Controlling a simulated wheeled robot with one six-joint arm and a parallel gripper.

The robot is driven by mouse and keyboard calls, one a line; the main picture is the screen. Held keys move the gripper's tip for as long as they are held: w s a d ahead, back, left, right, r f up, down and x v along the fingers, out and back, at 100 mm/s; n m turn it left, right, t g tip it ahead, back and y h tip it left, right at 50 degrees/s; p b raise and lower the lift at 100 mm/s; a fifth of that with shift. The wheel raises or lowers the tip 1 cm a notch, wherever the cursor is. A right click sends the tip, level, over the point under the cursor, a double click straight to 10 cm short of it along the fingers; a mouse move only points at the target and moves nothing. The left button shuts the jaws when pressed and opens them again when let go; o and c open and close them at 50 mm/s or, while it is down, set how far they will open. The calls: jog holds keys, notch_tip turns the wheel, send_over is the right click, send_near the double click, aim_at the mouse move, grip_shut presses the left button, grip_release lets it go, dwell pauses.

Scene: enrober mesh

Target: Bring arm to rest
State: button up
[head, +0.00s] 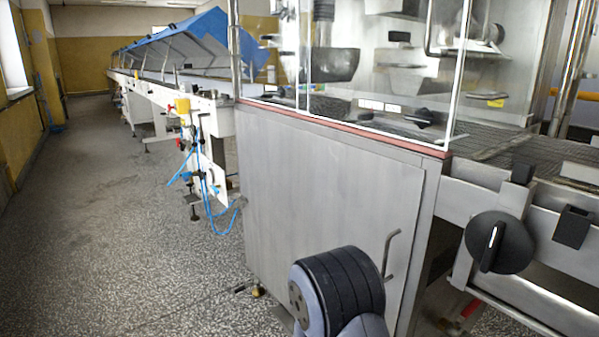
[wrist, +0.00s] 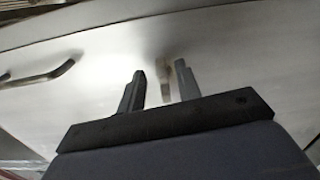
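My gripper (wrist: 161,82) shows in the wrist view with its two dark fingers apart and nothing held between them. It points toward a smooth steel panel (wrist: 105,55), and a blurred dark reflection shows on the panel between the fingers. How far the fingertips are from the panel is hard to tell. In the head view, part of my arm (head: 340,290) shows at the bottom, in front of the steel cabinet (head: 325,190). My gripper is hidden in that view.
A bent handle (head: 389,255) sticks out of the cabinet; a handle also shows in the wrist view (wrist: 45,77). A glass enclosure (head: 375,65) stands on top. A black knob (head: 500,243) and mesh belt (head: 540,150) are at right. The speckled floor (head: 110,230) is open at left.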

jog(key=n+p, duration=0.1)
jog(key=p, duration=0.1)
jog(key=n+p, duration=0.2)
jog(key=shift+r+p, duration=0.3)
jog(key=shift+f+n, duration=0.1)
jog(key=shift+n, duration=0.2)
